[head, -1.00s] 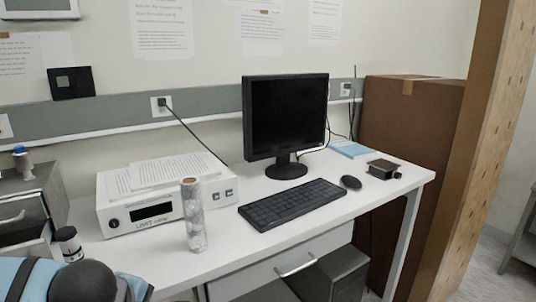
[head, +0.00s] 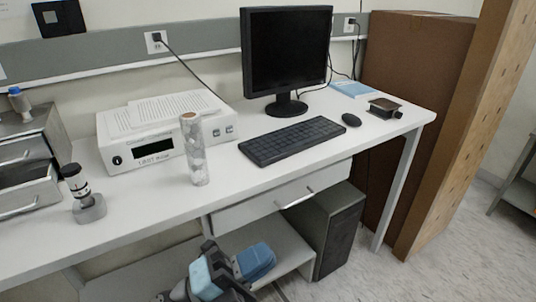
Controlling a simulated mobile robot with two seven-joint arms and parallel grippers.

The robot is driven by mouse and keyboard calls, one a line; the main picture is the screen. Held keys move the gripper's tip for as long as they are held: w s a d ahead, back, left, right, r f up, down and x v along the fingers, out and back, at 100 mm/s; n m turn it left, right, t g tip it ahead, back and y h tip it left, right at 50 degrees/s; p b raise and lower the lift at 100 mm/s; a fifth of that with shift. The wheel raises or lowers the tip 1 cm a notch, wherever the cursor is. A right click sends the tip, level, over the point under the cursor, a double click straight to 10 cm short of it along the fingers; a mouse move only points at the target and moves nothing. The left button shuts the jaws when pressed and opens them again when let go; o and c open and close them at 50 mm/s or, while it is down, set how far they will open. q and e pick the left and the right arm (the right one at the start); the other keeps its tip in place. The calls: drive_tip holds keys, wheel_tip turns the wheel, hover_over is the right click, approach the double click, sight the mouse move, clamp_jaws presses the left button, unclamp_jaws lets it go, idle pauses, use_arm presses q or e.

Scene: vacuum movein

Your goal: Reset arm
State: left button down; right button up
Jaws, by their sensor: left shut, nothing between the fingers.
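My left gripper (head: 228,272), dark with light blue and darker blue parts beside it, is low in the head view, in front of the desk's lower shelf. It is shut with nothing held, and it is apart from the things on the desk. Part of my left arm is cut off by the bottom edge. My right gripper is out of view.
A dark computer case (head: 330,235) stands below. Grey floor shows at right.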

use_arm(q)
drive_tip(key=w+a+f+n+t+y, duration=0.1)
drive_tip(key=a+f+n+t+y, duration=0.1)
drive_tip(key=a+f+n+y, duration=0.4)
drive_tip(key=a+f+n+t+y, duration=0.2)
drive_tip(key=f+n+y, duration=0.3)
drive_tip(key=f+n, duration=0.35)
drive_tip(key=w+a+f+n+t+y, duration=0.1)
drive_tip(key=a+f+n+t+y, duration=0.2)
drive_tip(key=a+f+n+y, duration=0.35)
drive_tip(key=s+a+f+n+g, duration=0.2)
drive_tip(key=s+f+n+g, duration=0.2)
drive_tip(key=s+f+n, duration=0.45)
wheel_tip(320, 180, up, 14)
drive_tip(key=a+m+p, duration=0.2)
drive_tip(key=p, duration=2)
drive_tip(key=shift+g+y, duration=0.3)
drive_tip(key=shift+y, duration=0.15)
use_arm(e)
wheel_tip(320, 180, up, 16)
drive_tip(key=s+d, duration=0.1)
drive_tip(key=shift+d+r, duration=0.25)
use_arm(q)
drive_tip(key=shift+s, duration=0.1)
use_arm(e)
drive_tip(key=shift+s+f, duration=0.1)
